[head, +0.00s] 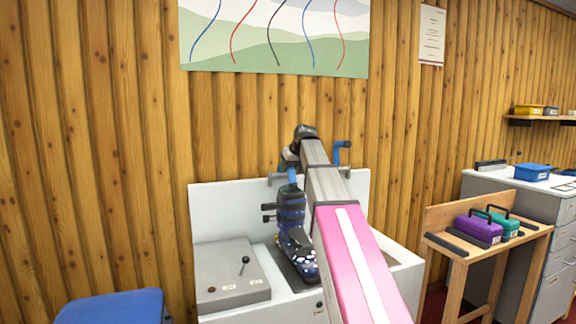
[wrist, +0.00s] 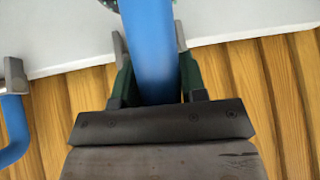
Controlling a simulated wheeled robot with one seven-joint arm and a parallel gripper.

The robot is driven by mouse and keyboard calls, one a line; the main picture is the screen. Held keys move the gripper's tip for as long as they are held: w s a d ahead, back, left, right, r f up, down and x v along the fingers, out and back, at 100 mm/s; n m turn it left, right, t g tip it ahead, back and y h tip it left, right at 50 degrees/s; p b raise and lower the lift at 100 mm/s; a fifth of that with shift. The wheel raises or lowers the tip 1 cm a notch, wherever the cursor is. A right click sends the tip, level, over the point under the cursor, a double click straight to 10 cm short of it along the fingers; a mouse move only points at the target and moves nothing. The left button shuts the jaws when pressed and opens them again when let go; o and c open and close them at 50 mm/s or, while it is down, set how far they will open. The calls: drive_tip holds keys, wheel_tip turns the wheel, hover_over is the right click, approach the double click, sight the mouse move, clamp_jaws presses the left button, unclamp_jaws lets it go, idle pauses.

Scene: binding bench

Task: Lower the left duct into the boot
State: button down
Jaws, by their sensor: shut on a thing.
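The left duct is a blue tube (head: 292,174) in the head view, above the dark blue buckled boot (head: 291,208). Its lower end is close to the boot's top; I cannot tell whether it is inside. In the wrist view the blue tube (wrist: 150,75) runs between the two fingers of my gripper (wrist: 150,45), which is shut on it. In the head view my arm covers most of the gripper. The boot stands upright on the white machine, its spotted toe toward the front. The boot is not identifiable in the wrist view.
A second blue duct (head: 341,150) is on the right of my arm; a bent blue tube (wrist: 13,130) shows in the wrist view. The white machine (head: 225,208) has a grey lever box (head: 228,278). A blue seat (head: 110,308) is front left, a wooden stand (head: 470,251) right.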

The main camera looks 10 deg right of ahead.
sight(289, 175)
drive_tip(key=f+t, duration=0.1)
drive_tip(key=s+f+t, duration=0.1)
drive_tip(key=f+t+y, duration=0.1)
drive_tip(key=shift+s, duration=0.3)
drive_tip(key=shift+f+n+t+y, duration=0.3)
drive_tip(key=shift+f+t, duration=0.7)
drive_tip(key=shift+t, duration=0.1)
drive_tip(key=c, duration=0.7)
unclamp_jaws()
drive_tip(key=shift+a, duration=0.1)
drive_tip(key=shift+c, duration=0.2)
drive_tip(key=v, duration=1)
drive_tip(key=shift+s, duration=0.35)
drive_tip(key=shift+r, duration=0.15)
